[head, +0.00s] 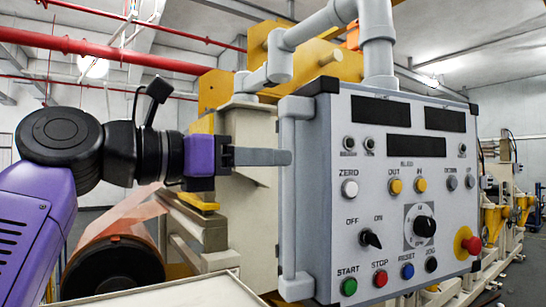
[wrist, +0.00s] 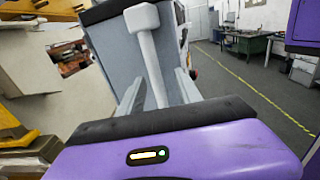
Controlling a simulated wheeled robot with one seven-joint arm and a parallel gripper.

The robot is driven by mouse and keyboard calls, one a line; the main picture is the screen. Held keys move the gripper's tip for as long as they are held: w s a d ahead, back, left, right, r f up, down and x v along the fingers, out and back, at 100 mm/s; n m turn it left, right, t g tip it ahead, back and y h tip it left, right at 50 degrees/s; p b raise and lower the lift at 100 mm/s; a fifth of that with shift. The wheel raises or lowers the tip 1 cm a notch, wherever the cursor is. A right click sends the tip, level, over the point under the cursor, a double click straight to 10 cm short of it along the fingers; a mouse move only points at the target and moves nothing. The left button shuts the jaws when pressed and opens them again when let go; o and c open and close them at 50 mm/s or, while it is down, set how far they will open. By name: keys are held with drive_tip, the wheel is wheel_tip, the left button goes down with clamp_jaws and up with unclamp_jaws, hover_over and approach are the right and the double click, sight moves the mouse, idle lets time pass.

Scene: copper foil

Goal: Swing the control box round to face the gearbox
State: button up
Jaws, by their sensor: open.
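The grey control box (head: 385,230) hangs from a grey pipe arm, its panel of buttons and knobs turned toward the head camera. A light grey vertical handle (head: 289,205) runs along its left edge; it also shows in the wrist view (wrist: 152,60). My gripper (head: 285,157) is at the handle's upper half, reaching in from the left. In the wrist view my gripper (wrist: 160,88) is open, with a finger on either side of the handle. Contact cannot be told. A beige housing (head: 254,135) with yellow parts stands behind the box; whether it is the gearbox is unclear.
The jointed grey pipe arm (head: 378,60) rises above the box. A roll of copper foil (head: 112,265) lies low at left, near a pale ledge (head: 190,292). In the wrist view, open floor (wrist: 240,85) with a yellow line lies at right, with a table (wrist: 250,45) beyond.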

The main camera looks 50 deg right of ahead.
drive_tip(key=shift+v, duration=1.55)
drive_tip(key=shift+w, duration=0.1)
